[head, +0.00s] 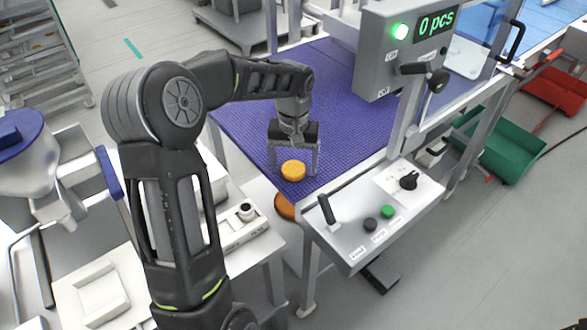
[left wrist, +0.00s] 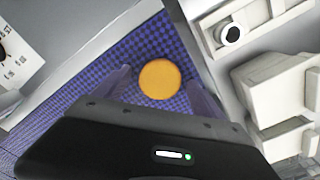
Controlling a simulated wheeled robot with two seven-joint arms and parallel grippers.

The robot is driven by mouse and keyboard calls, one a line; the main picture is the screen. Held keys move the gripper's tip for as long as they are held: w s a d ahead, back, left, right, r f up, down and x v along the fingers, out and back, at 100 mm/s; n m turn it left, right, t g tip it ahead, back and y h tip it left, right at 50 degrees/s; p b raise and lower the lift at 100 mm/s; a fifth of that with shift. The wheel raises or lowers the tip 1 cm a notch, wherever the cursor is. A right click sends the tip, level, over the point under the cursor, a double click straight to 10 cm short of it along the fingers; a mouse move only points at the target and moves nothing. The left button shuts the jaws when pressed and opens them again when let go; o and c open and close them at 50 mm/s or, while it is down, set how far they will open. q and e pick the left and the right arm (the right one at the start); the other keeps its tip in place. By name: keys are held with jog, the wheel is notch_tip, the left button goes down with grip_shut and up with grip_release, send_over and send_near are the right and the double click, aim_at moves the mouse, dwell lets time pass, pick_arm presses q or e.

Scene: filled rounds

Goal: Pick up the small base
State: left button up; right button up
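The small base (head: 293,170) is a round, flat, orange-yellow disc lying on the purple belt (head: 350,115) near its front corner. It also shows in the left wrist view (left wrist: 159,79), on the belt between the two fingers. My left gripper (head: 296,174) is open above the belt, its fingers pointing down on either side of the disc. In the left wrist view there is a gap between the disc and each finger. My right gripper is not in the head view.
Another orange round (head: 286,205) sits lower, below the belt's front edge. A control panel (head: 375,220) with knobs and buttons stands to the right of the belt corner. A grey display box (head: 405,50) reads "0 pcs". White machine parts (head: 90,295) stand at the left.

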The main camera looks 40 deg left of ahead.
aim_at(293, 166)
pick_arm(q)
jog(key=c, duration=0.9)
jog(key=shift+r, duration=0.1)
notch_tip(293, 166, up, 10)
jog(key=b, duration=0.1)
dwell(0.5)
